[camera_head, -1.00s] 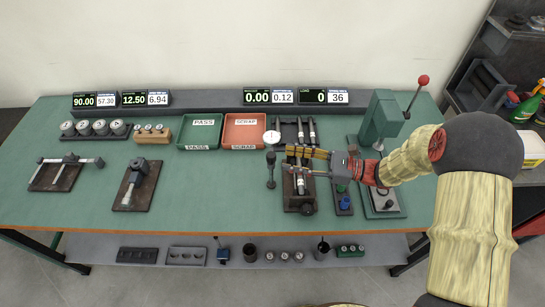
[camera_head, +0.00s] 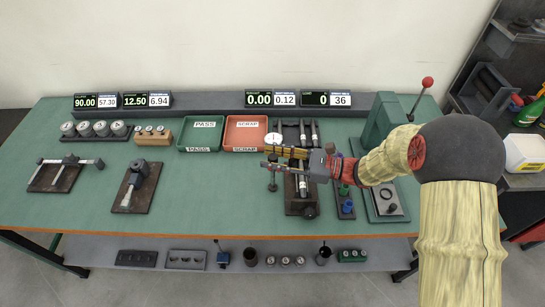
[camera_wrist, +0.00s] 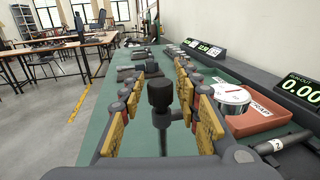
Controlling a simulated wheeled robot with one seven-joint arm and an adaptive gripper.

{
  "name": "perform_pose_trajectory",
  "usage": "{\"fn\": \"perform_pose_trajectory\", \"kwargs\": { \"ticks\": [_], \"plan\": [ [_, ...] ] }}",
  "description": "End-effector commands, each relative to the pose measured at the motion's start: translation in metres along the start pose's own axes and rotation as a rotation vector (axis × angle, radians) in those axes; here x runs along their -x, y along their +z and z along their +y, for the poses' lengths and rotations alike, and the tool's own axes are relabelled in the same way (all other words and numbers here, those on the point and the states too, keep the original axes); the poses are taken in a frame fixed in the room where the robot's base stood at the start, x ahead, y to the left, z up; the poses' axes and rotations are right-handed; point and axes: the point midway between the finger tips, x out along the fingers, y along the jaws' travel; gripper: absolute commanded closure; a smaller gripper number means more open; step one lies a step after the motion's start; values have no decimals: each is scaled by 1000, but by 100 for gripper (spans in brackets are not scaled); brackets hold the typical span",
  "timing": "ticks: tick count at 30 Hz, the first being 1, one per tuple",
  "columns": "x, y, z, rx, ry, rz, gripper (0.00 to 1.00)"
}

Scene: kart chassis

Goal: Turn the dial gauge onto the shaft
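The dial gauge (camera_head: 272,138) shows its round white face on a dark stand, left of the dark fixtures. It also appears on the right in the wrist view (camera_wrist: 232,96). The stand's black post with a knob (camera_wrist: 160,95) rises between my fingers in the wrist view; its base (camera_head: 272,186) shows below my gripper. My gripper (camera_head: 264,156) is open, reaching left, with yellow-padded fingers on both sides of the post and a visible gap to each. The shaft (camera_head: 302,186) is a bright cylinder in a dark fixture, partly hidden under my gripper.
A red SCRAP tray (camera_head: 244,133) and green PASS tray (camera_head: 201,134) lie to the left. Dark racks with cylinders stand close behind my gripper. A green press (camera_head: 383,120) stands at the right. Readouts line the back.

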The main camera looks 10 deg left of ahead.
Motion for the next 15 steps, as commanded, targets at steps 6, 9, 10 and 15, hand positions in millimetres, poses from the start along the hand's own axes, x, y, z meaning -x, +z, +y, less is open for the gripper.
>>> {"fn": "perform_pose_trajectory", "kwargs": {
  "ticks": [6, 9, 10, 15],
  "plan": [
    [0, 0, 0, 0, 0, 0, 82],
    [0, 0, 0, 0, 0, 0, 87],
    [0, 0, 0, 0, 0, 0, 89],
    [0, 0, 0, 0, 0, 0, 99]
  ]
}}
